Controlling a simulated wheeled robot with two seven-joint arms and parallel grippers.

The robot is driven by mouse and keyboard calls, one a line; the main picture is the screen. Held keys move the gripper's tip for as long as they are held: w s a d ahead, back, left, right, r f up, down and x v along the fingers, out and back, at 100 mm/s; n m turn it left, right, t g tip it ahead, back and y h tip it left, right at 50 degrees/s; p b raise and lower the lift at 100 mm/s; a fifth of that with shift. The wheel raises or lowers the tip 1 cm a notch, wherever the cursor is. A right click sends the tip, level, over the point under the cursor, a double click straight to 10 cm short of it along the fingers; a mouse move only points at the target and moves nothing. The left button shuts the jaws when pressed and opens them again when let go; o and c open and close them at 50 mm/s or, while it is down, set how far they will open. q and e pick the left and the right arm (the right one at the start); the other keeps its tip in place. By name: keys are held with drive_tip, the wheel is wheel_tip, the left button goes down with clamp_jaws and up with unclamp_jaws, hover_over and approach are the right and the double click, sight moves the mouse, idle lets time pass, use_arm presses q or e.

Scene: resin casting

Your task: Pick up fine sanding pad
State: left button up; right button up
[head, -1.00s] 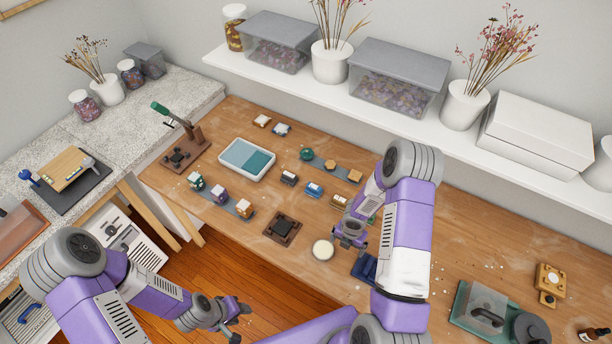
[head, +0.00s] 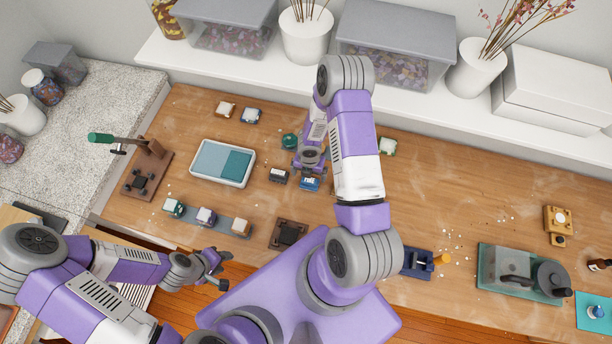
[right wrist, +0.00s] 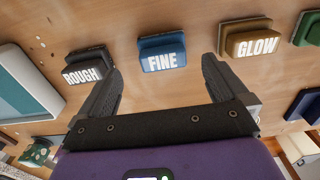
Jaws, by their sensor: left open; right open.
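The fine sanding pad (right wrist: 162,55) is blue with a white FINE label. In the right wrist view it lies on the wooden table between and beyond the fingers of my open, empty right gripper (right wrist: 160,82). It also shows in the head view (head: 310,184), just below my right gripper (head: 308,172), partly covered by it. The dark rough pad (right wrist: 88,66) is to its left and the brown glow pad (right wrist: 248,40) to its right. My left gripper (head: 220,270) is open and empty, near the table's front edge.
A tray with blue-green contents (head: 222,182) is left of the pads. A lever press (head: 148,170) stands at the far left. A dark square fixture (head: 289,234) sits in front. A blue tool (head: 418,262) and a green-based machine (head: 520,285) are to the right.

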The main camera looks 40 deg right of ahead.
sight(310, 181)
drive_tip(key=f+b, duration=0.1)
drive_tip(key=f, duration=0.1)
drive_tip(key=f+b, duration=0.1)
drive_tip(key=f, duration=0.2)
drive_tip(key=shift+s+f, duration=0.2)
drive_tip(key=shift+f, duration=0.05)
drive_tip(key=shift+r, duration=0.1)
drive_tip(key=c, duration=1.1)
wheel_tip(310, 181, up, 9)
drive_tip(key=p, duration=0.3)
drive_tip(key=shift+r+p, duration=0.1)
drive_tip(key=shift+p, duration=0.25)
drive_tip(key=shift+r, duration=0.4)
drive_tip(key=o, duration=0.5)
drive_tip(key=c, duration=0.4)
drive_tip(key=shift+s, duration=0.15)
